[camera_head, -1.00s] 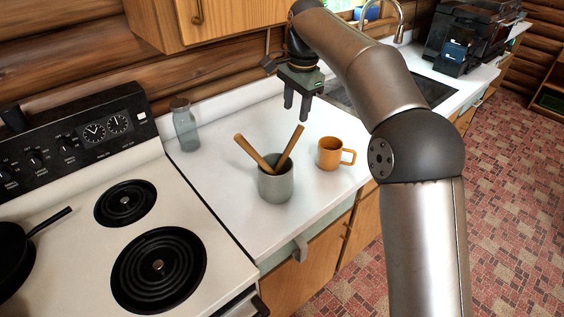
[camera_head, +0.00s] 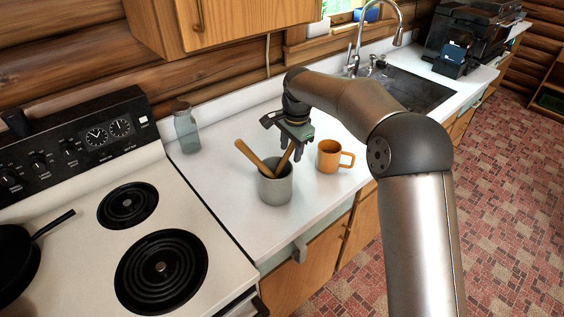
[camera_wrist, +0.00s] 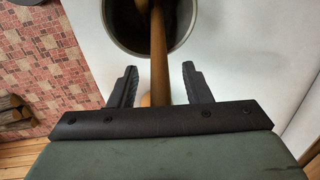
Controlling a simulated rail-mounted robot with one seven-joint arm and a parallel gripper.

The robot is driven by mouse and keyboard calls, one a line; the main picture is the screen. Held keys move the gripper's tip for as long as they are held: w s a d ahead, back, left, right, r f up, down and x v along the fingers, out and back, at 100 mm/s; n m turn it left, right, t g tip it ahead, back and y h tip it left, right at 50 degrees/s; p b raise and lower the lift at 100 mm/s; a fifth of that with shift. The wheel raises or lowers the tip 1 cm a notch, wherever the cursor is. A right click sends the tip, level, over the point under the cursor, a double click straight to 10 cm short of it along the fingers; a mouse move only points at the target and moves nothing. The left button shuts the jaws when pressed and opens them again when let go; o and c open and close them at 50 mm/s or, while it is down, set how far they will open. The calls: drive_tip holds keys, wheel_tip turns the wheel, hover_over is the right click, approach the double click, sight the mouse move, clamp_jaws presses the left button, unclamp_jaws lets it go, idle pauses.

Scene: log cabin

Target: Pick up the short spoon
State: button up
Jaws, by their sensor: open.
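A grey-green crock (camera_head: 276,187) stands upright on the white counter, with two wooden handles leaning out of it. The left handle (camera_head: 252,153) leans left; the right handle (camera_head: 286,158) leans right, its upper end hidden by my gripper. Their lower ends are inside the crock, so I cannot tell which is the short spoon. My gripper (camera_head: 292,152) is open, pointing down at the right handle. In the wrist view, a wooden handle (camera_wrist: 159,60) runs between the open fingers of my gripper (camera_wrist: 160,70), apparently touching neither. The crock's rim (camera_wrist: 114,38) lies just beyond.
An orange mug (camera_head: 328,157) stands close to the right of the crock. A glass jar (camera_head: 186,131) stands at the back left. The stove (camera_head: 80,220) is on the left, and a wall cabinet (camera_head: 235,22) hangs above. The counter's front edge is near the crock.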

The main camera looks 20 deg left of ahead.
clamp_jaws()
drive_tip(key=shift+r, duration=0.1)
wheel_tip(320, 180, up, 10)
drive_tip(key=shift+f+b, duration=0.1)
drive_tip(key=shift+b, duration=0.55)
